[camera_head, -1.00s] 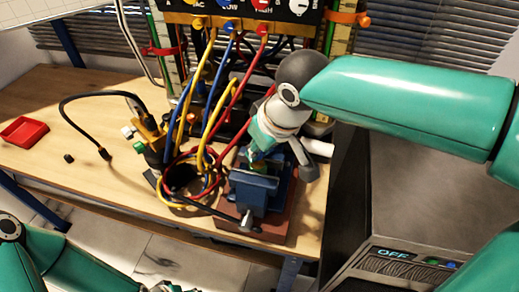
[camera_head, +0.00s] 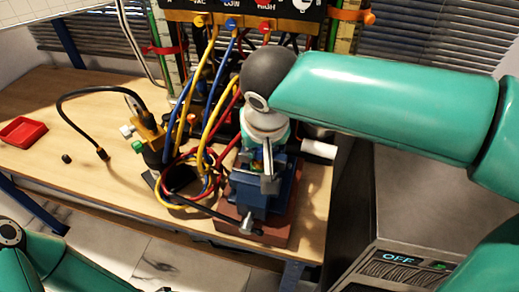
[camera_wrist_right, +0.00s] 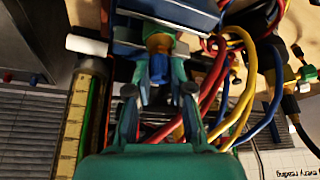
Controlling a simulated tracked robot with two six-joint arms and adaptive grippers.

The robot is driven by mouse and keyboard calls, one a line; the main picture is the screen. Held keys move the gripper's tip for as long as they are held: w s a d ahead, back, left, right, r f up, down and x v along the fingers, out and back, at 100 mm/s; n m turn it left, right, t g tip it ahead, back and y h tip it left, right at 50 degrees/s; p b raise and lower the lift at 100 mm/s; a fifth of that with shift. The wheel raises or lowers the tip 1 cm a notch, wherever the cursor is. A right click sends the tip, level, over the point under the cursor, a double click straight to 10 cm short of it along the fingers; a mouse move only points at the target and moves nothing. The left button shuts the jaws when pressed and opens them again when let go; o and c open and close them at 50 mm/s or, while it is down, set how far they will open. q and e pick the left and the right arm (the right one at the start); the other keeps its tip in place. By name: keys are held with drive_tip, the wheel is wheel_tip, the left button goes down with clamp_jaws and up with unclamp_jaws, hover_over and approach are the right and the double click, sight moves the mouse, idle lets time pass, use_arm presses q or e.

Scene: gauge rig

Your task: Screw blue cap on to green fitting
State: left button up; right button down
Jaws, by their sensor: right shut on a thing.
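In the right wrist view, a blue cap (camera_wrist_right: 158,69) sits between the fingertips of my right gripper (camera_wrist_right: 159,84), which is shut on it. Directly beyond the cap, in line with it, is a brass-coloured and green fitting (camera_wrist_right: 158,41) at the vise. I cannot tell whether the threads are engaged. In the head view, my right gripper (camera_head: 268,176) is over the blue vise (camera_head: 247,196) and hides most of the fitting and the cap. My left arm shows at the lower left, but its gripper is out of view.
Yellow, blue and red hoses (camera_head: 205,130) hang from the gauge panel and coil left of the vise. A brass valve (camera_head: 148,132) with a black hose stands further left. A red tray (camera_head: 22,131) and a small black piece (camera_head: 66,158) lie on the wooden bench.

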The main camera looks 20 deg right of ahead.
drive_tip(key=shift+w+d, duration=0.1)
drive_tip(key=shift+d, duration=0.25)
drive_tip(key=shift+m, duration=0.3)
drive_tip(key=shift+m+g+h, duration=0.3)
drive_tip(key=shift+m+h, duration=0.4)
drive_tip(key=shift+m, duration=0.5)
drive_tip(key=c, duration=1.2)
unclamp_jaws()
drive_tip(key=shift+f, duration=0.1)
drive_tip(key=shift+d, duration=0.1)
drive_tip(key=shift+o, duration=0.5)
drive_tip(key=o, duration=0.5)
drive_tip(key=shift+c, duration=0.2)
drive_tip(key=shift+a, duration=0.2)
